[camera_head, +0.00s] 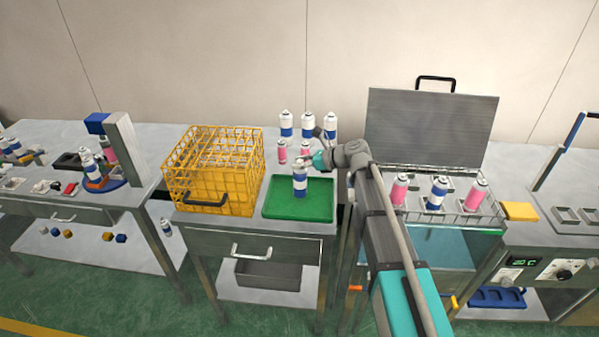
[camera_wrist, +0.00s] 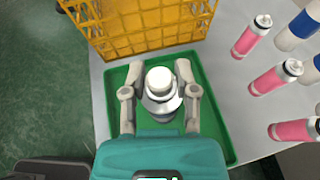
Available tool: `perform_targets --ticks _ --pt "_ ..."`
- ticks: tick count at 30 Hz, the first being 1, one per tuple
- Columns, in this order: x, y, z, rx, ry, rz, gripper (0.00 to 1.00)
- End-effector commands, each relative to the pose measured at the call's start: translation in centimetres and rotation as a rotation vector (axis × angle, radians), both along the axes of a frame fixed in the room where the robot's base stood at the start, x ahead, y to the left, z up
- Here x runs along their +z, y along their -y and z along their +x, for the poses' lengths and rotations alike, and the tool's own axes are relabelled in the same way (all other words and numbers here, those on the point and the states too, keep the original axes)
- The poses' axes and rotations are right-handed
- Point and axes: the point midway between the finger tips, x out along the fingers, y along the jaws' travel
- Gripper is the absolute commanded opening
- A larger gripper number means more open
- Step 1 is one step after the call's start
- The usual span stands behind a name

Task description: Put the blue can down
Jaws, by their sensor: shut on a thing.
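The blue can (camera_head: 300,185), white with a blue band and a white cap, is upright at the green tray (camera_head: 285,211) in the head view. In the wrist view the can (camera_wrist: 160,85) is seen from above, between the two fingers of my gripper (camera_wrist: 160,97), which is shut on it. The green tray (camera_wrist: 215,115) lies beneath it, otherwise empty. The can's base is hidden in the wrist view, and I cannot tell for sure whether it touches the tray.
A yellow wire crate (camera_head: 212,180) stands just left of the tray. Several pink and blue-white cans (camera_head: 286,124) stand behind and right of it. A lidded bath (camera_head: 430,125) holding cans is to the right. The tray's surface around the can is free.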

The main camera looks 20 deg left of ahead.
Motion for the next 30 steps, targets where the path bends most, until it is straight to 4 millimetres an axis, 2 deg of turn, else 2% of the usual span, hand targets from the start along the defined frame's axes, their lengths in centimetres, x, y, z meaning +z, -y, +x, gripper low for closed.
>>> perform_targets --ticks 1,6,23,24,29,30 --pt "-0.9 0.0 0.0 0.0 0.0 0.0 0.0" --pt "-2.0 0.0 0.0 0.0 0.0 0.0 0.0" --pt "-2.5 0.1 0.0 0.0 0.0 0.0 0.0" --pt "-2.4 0.1 0.0 0.0 0.0 0.0 0.44" --pt "-2.4 0.1 0.0 0.0 0.0 0.0 0.73" --pt "-2.4 0.1 0.0 0.0 0.0 0.0 0.74"
